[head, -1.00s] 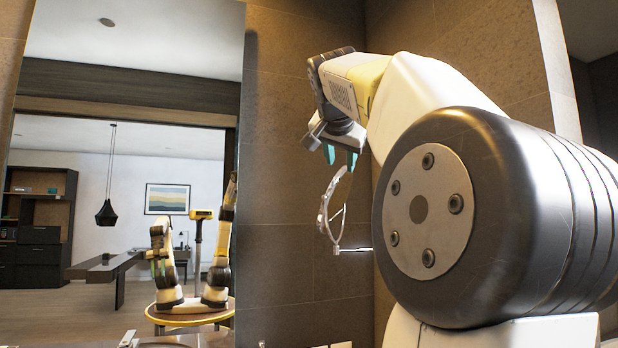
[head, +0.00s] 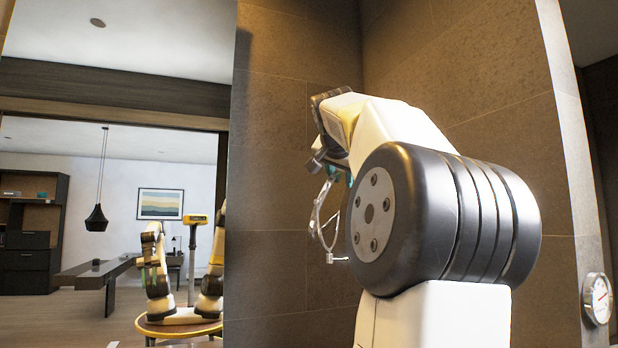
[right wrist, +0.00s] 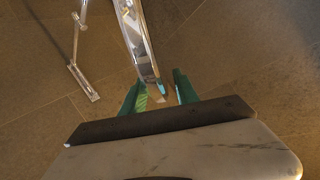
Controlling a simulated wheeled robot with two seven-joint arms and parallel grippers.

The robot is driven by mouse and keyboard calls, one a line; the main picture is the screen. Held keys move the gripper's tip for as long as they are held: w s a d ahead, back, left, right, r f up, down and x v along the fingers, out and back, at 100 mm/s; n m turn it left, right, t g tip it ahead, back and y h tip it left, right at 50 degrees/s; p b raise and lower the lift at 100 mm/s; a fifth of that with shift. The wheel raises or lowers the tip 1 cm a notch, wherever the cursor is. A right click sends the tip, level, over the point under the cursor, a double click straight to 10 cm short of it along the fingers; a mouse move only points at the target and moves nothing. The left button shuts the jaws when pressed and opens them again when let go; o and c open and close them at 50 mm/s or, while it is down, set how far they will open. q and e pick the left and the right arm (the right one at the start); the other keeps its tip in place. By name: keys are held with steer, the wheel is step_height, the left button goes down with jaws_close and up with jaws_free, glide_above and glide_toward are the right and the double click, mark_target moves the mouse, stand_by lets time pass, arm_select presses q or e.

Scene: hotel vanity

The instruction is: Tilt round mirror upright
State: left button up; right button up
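The round mirror (head: 322,214) is a thin ring seen nearly edge-on, on a jointed metal arm near the dark tiled wall. My right gripper (head: 335,174) is at its upper rim, pointing down; my arm hides part of the mirror. In the right wrist view, the mirror's rim (right wrist: 138,38) runs down to the gap between the teal fingertips of the right gripper (right wrist: 157,92). The fingers are apart, one on each side of the rim's end; I cannot tell whether they touch it. My left gripper does not show directly.
The mirror's wall arm (head: 338,259) ends low beside it and also shows in the right wrist view (right wrist: 82,78). A large wall mirror (head: 120,180) at left reflects a room and a robot. A round dial (head: 597,299) is on the right wall.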

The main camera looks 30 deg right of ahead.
jaws_close()
stand_by(1.4)
